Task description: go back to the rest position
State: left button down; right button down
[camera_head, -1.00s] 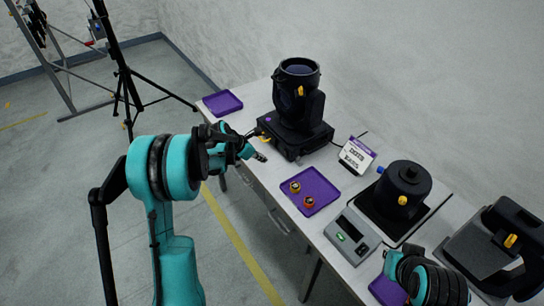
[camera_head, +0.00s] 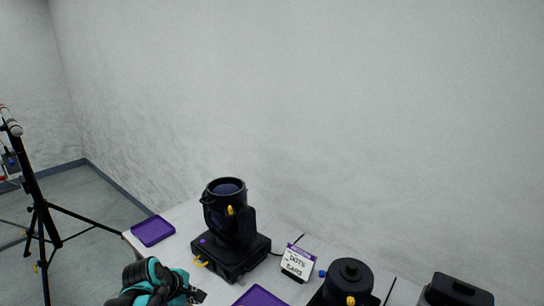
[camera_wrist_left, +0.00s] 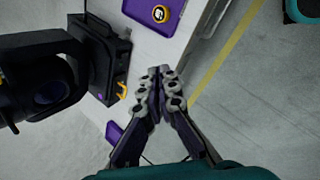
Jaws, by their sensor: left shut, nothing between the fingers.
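My left gripper (camera_wrist_left: 160,85) is shut and empty in the left wrist view, its fingertips together near the table's edge. In the head view my left gripper (camera_head: 196,296) shows at the bottom, left of the moving-head light. The black moving-head light (camera_head: 230,235) stands upright on the table; it also shows at the left of the left wrist view (camera_wrist_left: 100,60). My right gripper is out of view.
The white table (camera_head: 185,225) runs along the wall. A purple tray (camera_head: 153,230) lies at its far left end, another purple tray (camera_head: 260,297) in front. A tripod (camera_head: 38,215) stands at left.

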pick_arm(q)
jog(key=s+d+r+m+t+y, duration=0.1)
jog(key=s+d+m+y, duration=0.1)
jog(key=s+m, duration=1.5)
jog(key=shift+s+d, duration=0.65)
jog(key=shift+s, duration=0.15)
